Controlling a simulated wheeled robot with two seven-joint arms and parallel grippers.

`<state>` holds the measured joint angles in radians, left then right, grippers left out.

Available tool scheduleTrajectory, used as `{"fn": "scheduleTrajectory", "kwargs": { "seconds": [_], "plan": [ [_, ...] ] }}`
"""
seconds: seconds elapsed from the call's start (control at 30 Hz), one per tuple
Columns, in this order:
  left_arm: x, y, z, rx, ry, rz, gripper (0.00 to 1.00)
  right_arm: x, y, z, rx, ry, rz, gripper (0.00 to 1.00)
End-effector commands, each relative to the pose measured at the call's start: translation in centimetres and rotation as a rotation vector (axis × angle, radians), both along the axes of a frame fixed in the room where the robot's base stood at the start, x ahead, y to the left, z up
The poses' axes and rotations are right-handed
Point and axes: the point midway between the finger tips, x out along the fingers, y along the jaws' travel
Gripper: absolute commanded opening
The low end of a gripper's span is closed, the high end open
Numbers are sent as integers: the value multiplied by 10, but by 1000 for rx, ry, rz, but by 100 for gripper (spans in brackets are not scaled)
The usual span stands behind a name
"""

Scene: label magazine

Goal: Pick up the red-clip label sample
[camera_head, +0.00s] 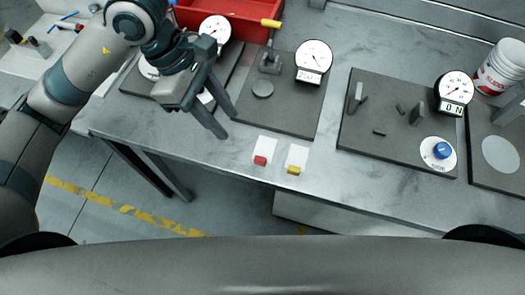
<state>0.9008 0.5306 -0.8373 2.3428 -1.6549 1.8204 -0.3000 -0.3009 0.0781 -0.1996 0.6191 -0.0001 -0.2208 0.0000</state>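The red-clip label sample (265,149) is a white card with a red clip at its lower edge. It lies on the grey table near the front edge. A similar card with a yellow clip (297,158) lies just to its right, a small gap apart. My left gripper (226,127) is open and empty, with two dark fingers pointing down, to the left of and a little above the red-clip sample in the picture. It does not touch the sample. My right gripper is not in view.
A dark board with a gauge (312,60) stands behind the cards. Another board (390,110) with a gauge and blue knob (442,150) is to the right. A red bin (240,22) and white tub (499,68) stand at the back. The table's front edge is close to the cards.

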Motion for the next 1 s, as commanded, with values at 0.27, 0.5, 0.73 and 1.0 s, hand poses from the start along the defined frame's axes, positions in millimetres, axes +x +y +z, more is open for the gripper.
{"fn": "scheduleTrajectory", "kwargs": {
  "seconds": [0.27, 0.5, 0.73, 1.0],
  "plan": [
    [-7, -17, -38, 0, 7, 0, 34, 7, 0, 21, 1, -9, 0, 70],
    [-12, -31, -75, 1, 4, 0, 34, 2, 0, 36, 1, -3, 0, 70],
    [-13, -38, -95, 0, 1, 0, 34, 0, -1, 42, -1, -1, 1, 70],
    [-13, -39, -97, 0, -1, 0, 34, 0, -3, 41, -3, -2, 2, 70]
  ]
}}
